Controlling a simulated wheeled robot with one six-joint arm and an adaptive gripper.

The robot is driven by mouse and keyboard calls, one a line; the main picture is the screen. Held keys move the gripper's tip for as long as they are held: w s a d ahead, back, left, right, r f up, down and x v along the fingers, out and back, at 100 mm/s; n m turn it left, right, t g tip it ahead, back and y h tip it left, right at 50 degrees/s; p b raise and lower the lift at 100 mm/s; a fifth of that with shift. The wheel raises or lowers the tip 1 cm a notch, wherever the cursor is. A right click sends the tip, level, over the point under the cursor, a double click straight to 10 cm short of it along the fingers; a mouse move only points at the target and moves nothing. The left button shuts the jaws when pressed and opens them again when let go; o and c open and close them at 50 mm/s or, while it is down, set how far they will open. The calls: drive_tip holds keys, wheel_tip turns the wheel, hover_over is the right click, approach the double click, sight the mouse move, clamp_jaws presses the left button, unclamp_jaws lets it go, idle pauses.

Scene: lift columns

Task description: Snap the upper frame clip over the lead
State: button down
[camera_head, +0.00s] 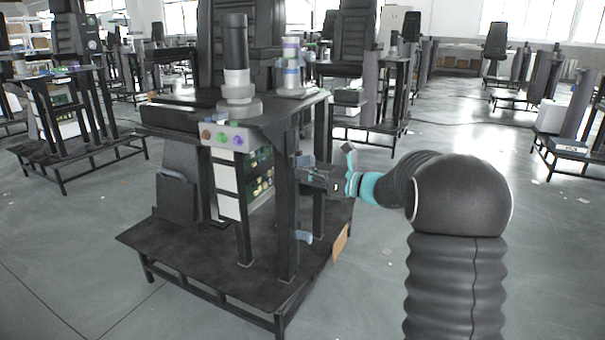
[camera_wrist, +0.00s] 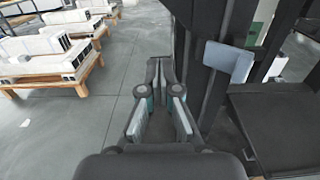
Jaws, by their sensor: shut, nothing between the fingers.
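My gripper (camera_head: 303,174) is beside the right-hand dark post of the lift column's frame, and its fingers are shut and empty. In the wrist view my gripper (camera_wrist: 160,68) points forward along the left side of a dark post (camera_wrist: 207,50). The upper frame clip (camera_head: 304,160) is a small blue-grey piece at the post, partly hidden by my gripper. In the wrist view a blue-grey clip flap (camera_wrist: 229,61) sticks out to the right of my fingers, apart from them. A lower blue-grey clip (camera_head: 304,236) sits further down the post. I cannot clearly make out the lead.
The frame stands on a dark base plate (camera_head: 190,262). Its tabletop carries a column (camera_head: 236,60) and a button box (camera_head: 226,136). A green circuit panel (camera_head: 260,178) is inside the frame. Open floor (camera_head: 375,285) lies to the right; white units on wooden pallets (camera_wrist: 50,50) stand left in the wrist view.

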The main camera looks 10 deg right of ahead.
sight(314, 162)
drive_tip(key=v, duration=0.3)
drive_tip(key=shift+s+d, duration=0.15)
drive_tip(key=shift+d, duration=0.05)
idle(0.3)
drive_tip(key=shift+w+d+p, duration=0.8)
drive_tip(key=shift+w, duration=0.3)
drive_tip(key=shift+w+d+p, duration=0.75)
drive_tip(key=shift+w+d, duration=0.05)
drive_tip(key=shift+w, duration=0.3)
drive_tip(key=shift+w+d+p, duration=0.8)
drive_tip(key=shift+w+d, duration=0.05)
drive_tip(key=shift+w, duration=0.3)
drive_tip(key=shift+x, duration=1.3)
drive_tip(key=shift+s, duration=0.1)
